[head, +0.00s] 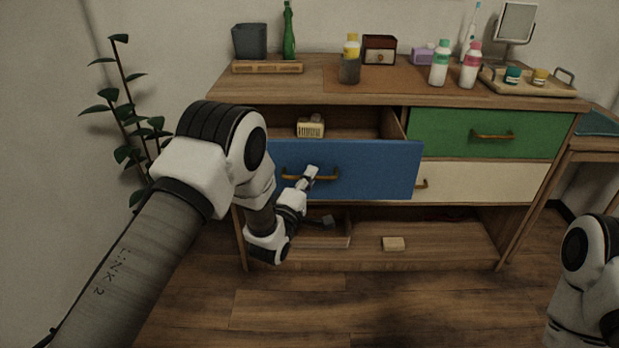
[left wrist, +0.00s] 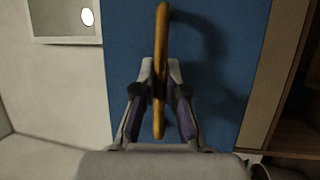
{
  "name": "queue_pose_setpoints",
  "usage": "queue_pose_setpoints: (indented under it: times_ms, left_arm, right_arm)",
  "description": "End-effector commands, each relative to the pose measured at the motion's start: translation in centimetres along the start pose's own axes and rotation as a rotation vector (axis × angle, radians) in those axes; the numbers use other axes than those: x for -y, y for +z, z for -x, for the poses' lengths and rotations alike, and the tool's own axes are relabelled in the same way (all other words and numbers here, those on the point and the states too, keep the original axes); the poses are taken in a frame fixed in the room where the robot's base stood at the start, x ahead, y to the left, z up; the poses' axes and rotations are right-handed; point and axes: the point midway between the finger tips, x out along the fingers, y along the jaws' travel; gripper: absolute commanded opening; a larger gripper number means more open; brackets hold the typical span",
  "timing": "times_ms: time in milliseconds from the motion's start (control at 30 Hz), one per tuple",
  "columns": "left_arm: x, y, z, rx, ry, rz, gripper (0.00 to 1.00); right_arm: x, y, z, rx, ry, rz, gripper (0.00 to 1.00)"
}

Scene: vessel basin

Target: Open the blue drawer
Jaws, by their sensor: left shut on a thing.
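The blue drawer (head: 375,170) is at the upper left of the dresser and stands pulled out, with its inside showing above the front. A small cream slatted item (head: 311,126) shows in the opening behind the front. The drawer's brass-coloured handle (head: 325,177) runs across the blue front. My left gripper (head: 312,172) is at this handle. In the left wrist view the gripper (left wrist: 161,75) is shut on the handle (left wrist: 162,35), which lies between its two fingers, with the blue front (left wrist: 215,60) behind. My right gripper is not in view; only part of the right arm shows.
A green drawer (head: 455,133) and a cream drawer (head: 490,182) are closed at the right. Bottles, a cup and a tray (head: 550,88) stand on the dresser top. An open lower shelf (head: 440,245) holds a small block (head: 393,244). A plant (head: 122,110) is at the left.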

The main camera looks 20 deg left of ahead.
Motion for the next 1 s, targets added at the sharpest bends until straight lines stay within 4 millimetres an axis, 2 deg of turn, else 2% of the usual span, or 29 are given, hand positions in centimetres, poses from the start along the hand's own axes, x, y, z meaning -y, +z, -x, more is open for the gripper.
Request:
queue_pose_setpoints:
  times_ms: [100, 133, 167, 467, 567, 667, 900, 1000]
  left_arm:
    - [0.0, 0.0, 0.0, -0.001, -0.001, 0.0, 0.0]
    - [0.1, 0.0, 0.0, -0.001, -0.001, 0.0, 0.14]
    - [0.1, 0.0, 0.0, -0.001, -0.001, 0.0, 0.22]
    - [0.0, 0.0, 0.1, -0.001, -0.001, 0.0, 0.22]
    - [0.1, 0.0, 0.8, -0.001, -0.002, 0.0, 0.22]
    - [0.1, 0.0, 2.5, -0.001, -0.005, 0.001, 0.22]
    - [0.2, 0.0, 8.7, -0.001, -0.007, 0.001, 0.22]
    - [0.1, 0.0, 10.6, -0.001, -0.004, 0.001, 0.22]
  right_arm:
    - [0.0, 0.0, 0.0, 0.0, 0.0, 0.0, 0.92]
    - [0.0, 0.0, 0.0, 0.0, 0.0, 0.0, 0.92]
    - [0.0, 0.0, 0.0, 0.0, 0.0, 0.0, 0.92]
    - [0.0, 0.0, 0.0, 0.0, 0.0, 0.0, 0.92]
    - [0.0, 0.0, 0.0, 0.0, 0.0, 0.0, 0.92]
    - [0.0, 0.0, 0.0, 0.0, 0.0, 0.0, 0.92]
    - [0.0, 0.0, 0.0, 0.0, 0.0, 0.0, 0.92]
    - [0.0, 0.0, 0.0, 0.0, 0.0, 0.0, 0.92]
